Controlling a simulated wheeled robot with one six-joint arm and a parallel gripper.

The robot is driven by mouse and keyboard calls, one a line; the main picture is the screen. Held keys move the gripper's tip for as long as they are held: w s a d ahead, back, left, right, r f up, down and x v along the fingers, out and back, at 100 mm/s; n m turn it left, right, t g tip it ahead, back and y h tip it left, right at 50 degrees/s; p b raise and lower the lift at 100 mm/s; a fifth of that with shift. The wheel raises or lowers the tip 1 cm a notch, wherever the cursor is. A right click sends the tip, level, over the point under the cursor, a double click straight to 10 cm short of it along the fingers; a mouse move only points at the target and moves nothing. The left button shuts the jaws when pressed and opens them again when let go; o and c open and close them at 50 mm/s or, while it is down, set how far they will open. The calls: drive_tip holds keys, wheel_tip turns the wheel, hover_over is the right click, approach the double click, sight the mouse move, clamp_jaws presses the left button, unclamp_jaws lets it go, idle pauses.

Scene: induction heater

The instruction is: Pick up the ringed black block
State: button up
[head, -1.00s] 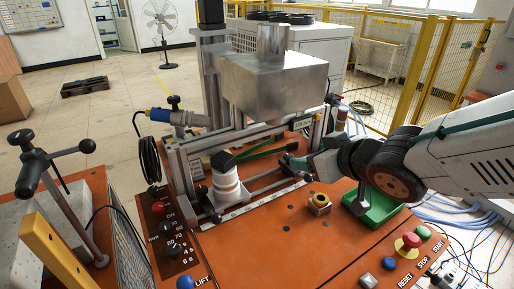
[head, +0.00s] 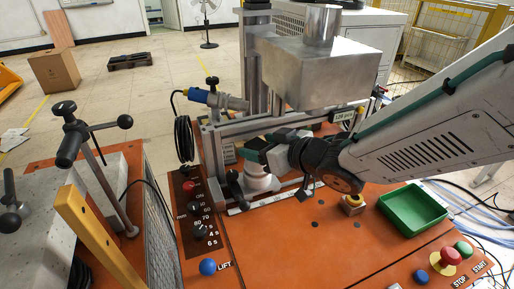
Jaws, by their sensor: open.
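A white cylindrical stand with stacked rings (head: 260,182) stands at the back left of the orange bench top. The black block that sat on top of it a second ago is mostly or wholly hidden now behind my gripper. My gripper (head: 257,157) is open, right at the top of the white stand. Its dark fingers overlap the block's place in the picture. I cannot tell whether the fingers are around the block or touching it.
A large metal box (head: 318,72) on the machine hangs just above and behind my gripper. A small yellowish block (head: 353,204) and a green tray (head: 412,210) are to the right. A lever stand (head: 95,165) is at left.

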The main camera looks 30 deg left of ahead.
drive_tip(key=shift+a, duration=0.1)
drive_tip(key=c, duration=1.2)
clamp_jaws()
drive_tip(key=shift+r, duration=0.15)
